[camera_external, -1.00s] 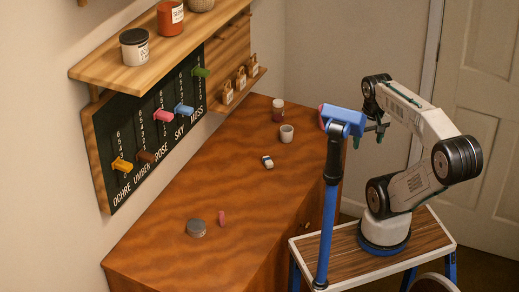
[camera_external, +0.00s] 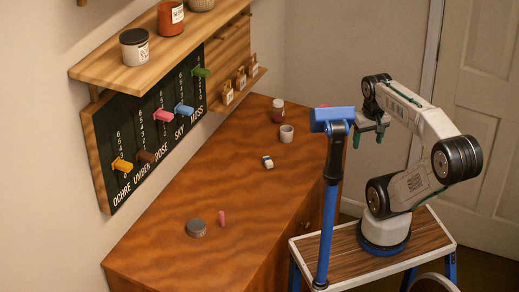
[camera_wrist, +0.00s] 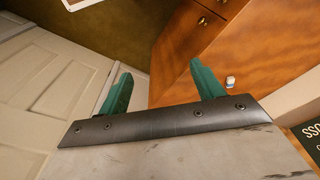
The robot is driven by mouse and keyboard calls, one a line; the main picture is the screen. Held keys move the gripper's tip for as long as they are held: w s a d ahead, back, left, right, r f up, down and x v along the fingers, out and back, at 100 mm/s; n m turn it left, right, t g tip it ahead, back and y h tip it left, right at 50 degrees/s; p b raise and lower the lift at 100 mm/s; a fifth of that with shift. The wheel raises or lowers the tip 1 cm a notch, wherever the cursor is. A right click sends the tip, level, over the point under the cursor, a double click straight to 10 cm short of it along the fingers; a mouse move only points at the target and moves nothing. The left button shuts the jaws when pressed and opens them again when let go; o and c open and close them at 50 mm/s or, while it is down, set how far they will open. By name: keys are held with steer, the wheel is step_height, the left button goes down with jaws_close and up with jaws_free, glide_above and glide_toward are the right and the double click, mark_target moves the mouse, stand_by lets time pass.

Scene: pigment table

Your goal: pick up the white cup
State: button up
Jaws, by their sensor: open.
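The white cup (camera_external: 287,133) stands upright toward the far right of the wooden table top, in the external view. My gripper (camera_external: 368,139) is open and empty, off to the right of the table and clear of the cup. Its two green fingers (camera_wrist: 160,88) are spread apart in the wrist view, with nothing between them. I cannot make out the cup in the wrist view; a finger may hide it.
A jar with a red body (camera_external: 278,111) stands just behind the cup. A small white-and-dark item (camera_external: 267,162) lies in front of it. A grey tin (camera_external: 196,228) and a pink piece (camera_external: 222,218) are nearer. A pegged board (camera_external: 150,130) lines the wall.

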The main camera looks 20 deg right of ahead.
steer(key=shift+o, duration=0.4)
steer(key=w+d+f+n+t+h, duration=0.1)
steer(key=w+d+f+t, duration=0.2)
steer(key=w, duration=0.9)
steer(key=w+f+n+t, duration=0.1)
steer(key=w+f+t, duration=0.25)
steer(key=w, duration=0.75)
steer(key=n+t+y, duration=0.2)
steer(key=n+y, duration=0.3)
steer(key=y, duration=0.2)
glide_toward(287, 134)
steer(key=w, duration=0.1)
steer(key=w+f, duration=0.1)
steer(key=w+d+f, duration=0.1)
steer(key=w, duration=0.1)
steer(key=shift+w+a+f+y, duration=0.15)
steer(key=shift+a+f+y, duration=0.1)
steer(key=shift+a+y, duration=0.25)
steer(key=x, duration=0.7)
steer(key=shift+w+a, duration=0.1)
steer(key=shift+w, duration=0.05)
